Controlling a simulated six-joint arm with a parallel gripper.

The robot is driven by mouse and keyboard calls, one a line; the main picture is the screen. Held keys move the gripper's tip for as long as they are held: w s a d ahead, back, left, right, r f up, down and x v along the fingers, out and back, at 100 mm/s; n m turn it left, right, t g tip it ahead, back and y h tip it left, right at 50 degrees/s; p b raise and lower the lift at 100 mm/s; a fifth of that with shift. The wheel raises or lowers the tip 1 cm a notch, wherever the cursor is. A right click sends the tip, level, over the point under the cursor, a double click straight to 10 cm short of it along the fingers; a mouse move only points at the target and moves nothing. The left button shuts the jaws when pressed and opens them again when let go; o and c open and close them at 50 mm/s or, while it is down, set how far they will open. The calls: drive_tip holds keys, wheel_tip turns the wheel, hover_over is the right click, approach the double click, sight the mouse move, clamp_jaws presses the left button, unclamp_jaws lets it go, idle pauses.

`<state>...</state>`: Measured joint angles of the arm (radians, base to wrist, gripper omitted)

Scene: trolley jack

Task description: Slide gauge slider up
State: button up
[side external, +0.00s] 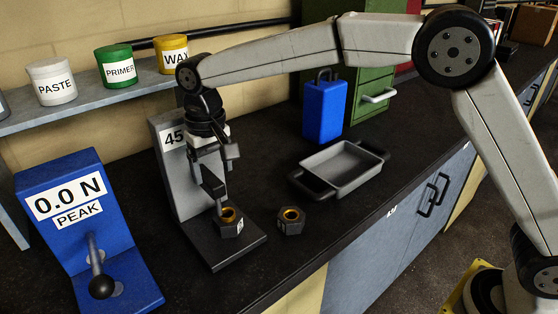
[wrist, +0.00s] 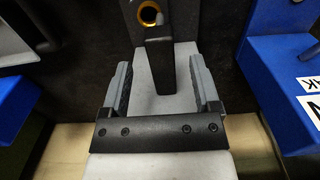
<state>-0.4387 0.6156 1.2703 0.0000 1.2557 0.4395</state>
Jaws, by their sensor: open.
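The gauge (side external: 176,183) is an upright grey plate marked 45 on a dark base, left of centre in the side view. A dark upright bar, which looks like the slider (wrist: 163,65), shows between my fingers in the wrist view. My gripper (side external: 222,170) is at the front of the gauge plate, pointing down. In the wrist view my gripper (wrist: 161,85) is open, one finger on each side of the bar, with visible gaps. In the side view my gripper partly hides the slider.
A hex nut with a brass-coloured bore (side external: 230,222) is on the gauge base; another (side external: 291,221) lies to its right. A blue force meter (side external: 77,205) with a lever stands left. A grey tray (side external: 344,167) and blue can (side external: 324,110) stand right. Pots line the shelf behind.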

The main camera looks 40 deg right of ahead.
sight(215, 183)
drive_tip(key=shift+f, duration=3.45)
clamp_jaws()
drive_tip(key=shift+r, duration=0.1)
